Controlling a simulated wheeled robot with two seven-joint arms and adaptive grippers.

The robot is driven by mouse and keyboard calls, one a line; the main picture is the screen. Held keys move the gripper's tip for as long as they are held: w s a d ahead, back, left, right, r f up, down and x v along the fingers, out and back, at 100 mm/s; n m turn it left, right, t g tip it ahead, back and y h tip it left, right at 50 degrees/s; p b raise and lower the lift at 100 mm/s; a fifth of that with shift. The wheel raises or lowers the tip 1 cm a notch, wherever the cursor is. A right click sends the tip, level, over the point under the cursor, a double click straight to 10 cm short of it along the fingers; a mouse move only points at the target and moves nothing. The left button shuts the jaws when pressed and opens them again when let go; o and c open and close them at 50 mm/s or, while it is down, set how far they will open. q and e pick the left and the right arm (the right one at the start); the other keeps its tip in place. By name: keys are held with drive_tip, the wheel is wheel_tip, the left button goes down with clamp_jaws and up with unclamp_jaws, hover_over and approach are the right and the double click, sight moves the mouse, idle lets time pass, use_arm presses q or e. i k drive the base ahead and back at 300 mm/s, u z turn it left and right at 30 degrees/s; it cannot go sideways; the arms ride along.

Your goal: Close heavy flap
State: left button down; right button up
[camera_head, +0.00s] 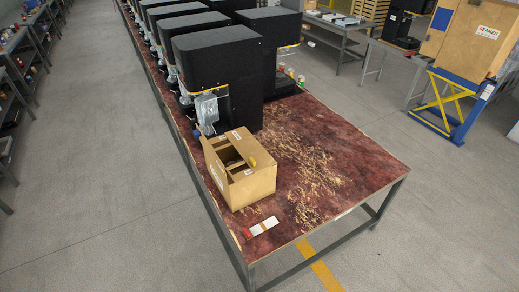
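A brown box (252,188) stands on the dark red table (360,170), near its front left edge. Its top is partly open: dark openings show between brown strips or panels. Neither of my grippers is in view.
Black machines (218,70) line the table behind the box. A flat white item with a red end (262,227) lies in front of it. Light shavings (312,178) litter the tabletop to the right. A blue lift (455,105) bears a brown cabinet (470,40). Grey floor is clear at left.

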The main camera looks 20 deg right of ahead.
sight(198, 133)
drive_tip(key=u, duration=0.15)
drive_tip(key=i, duration=0.9)
drive_tip(key=z, duration=1)
